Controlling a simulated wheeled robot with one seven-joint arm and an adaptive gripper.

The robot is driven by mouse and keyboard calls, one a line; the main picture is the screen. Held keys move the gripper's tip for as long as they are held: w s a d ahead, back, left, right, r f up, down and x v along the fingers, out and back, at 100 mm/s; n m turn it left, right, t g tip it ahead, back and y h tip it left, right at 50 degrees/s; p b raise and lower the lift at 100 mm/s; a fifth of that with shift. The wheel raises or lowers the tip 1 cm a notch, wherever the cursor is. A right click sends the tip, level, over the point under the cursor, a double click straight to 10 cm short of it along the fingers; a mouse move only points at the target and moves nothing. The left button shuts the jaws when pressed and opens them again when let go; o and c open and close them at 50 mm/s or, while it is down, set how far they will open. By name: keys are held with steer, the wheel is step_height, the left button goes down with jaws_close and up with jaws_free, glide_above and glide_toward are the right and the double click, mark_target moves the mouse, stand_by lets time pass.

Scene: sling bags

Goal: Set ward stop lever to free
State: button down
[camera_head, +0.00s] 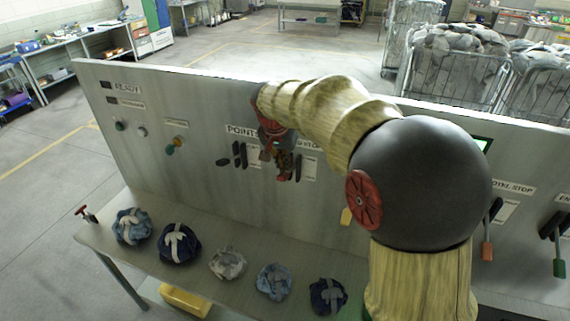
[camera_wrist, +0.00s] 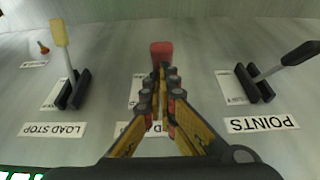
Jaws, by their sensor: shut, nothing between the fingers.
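The ward stop lever's red handle (camera_wrist: 160,48) shows in the wrist view just beyond my fingertips, at the middle. Its shaft and most of its label (camera_wrist: 157,129) are hidden behind my fingers. My gripper (camera_wrist: 160,72) is shut and empty, and lines up with the red handle; I cannot tell whether they touch.
The points lever (camera_wrist: 294,57), black-handled, is right in the wrist view; the yellow-handled load stop lever (camera_wrist: 60,35) is left. They flank my gripper closely. Several folded bags (camera_head: 228,263) lie on the bench below the panel (camera_head: 190,185). Orange and green levers (camera_head: 487,250) (camera_head: 559,266) stand far right.

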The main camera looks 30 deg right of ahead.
mark_target(281, 178)
steer(key=shift+s+a+f+b, duration=0.2)
steer(key=shift+f+b, duration=0.05)
steer(key=shift+b, duration=0.5)
steer(key=shift+s+a+f+b, duration=0.1)
steer(key=shift+f+b, duration=0.15)
steer(key=shift+b, duration=0.45)
steer(key=f+b, duration=0.1)
steer(key=b, duration=0.2)
steer(key=f+t+h+b, duration=0.1)
steer(key=b, duration=0.2)
steer(key=s+a+f+b, duration=0.1)
steer(key=b, duration=0.2)
steer(key=shift+a+t+h, duration=0.1)
steer(key=shift+t+h, duration=0.3)
step_height(281, 178, down, 9)
steer(key=s+a+t+h+b, duration=0.1)
steer(key=t+h+b, duration=0.1)
steer(key=b, duration=1.9)
steer(key=shift+s, duration=0.1)
steer(key=shift+r, duration=0.1)
